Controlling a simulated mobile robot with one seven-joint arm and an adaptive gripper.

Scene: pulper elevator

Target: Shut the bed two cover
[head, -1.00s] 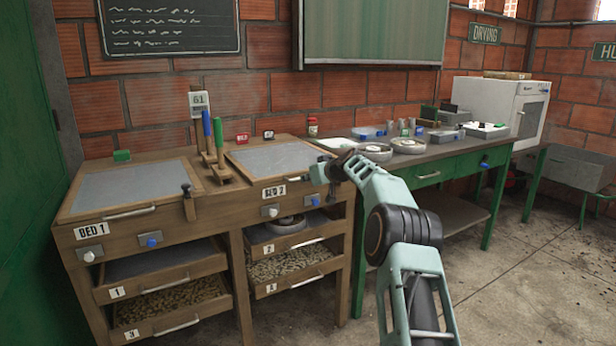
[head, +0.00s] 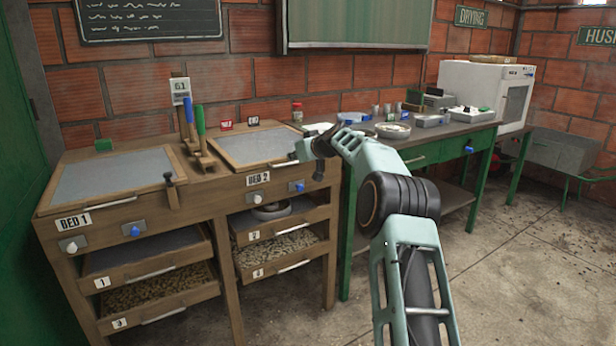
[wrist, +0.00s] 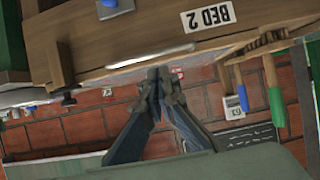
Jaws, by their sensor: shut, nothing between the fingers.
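The bed two cover (head: 255,147), a grey sheet in a wooden frame, appears to lie flat or nearly flat on the wooden bench above the BED 2 label (head: 258,180). My gripper (wrist: 160,74) is shut and empty. In the wrist view, which is upside down, its fingertips are right by the pale bar handle (wrist: 150,57) at the cover's front edge; I cannot tell whether they touch it. In the head view my arm hides the cover's right front corner and most of the gripper. A dark knob on a post (wrist: 68,98) stands beside the cover.
The bed one cover (head: 115,180) lies at the left. Blue and green handled tools (head: 195,135) stand between the beds. A green table (head: 420,150) with dishes and trays stands at the right. Open drawers (head: 275,250) hold beans below. The floor at right is clear.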

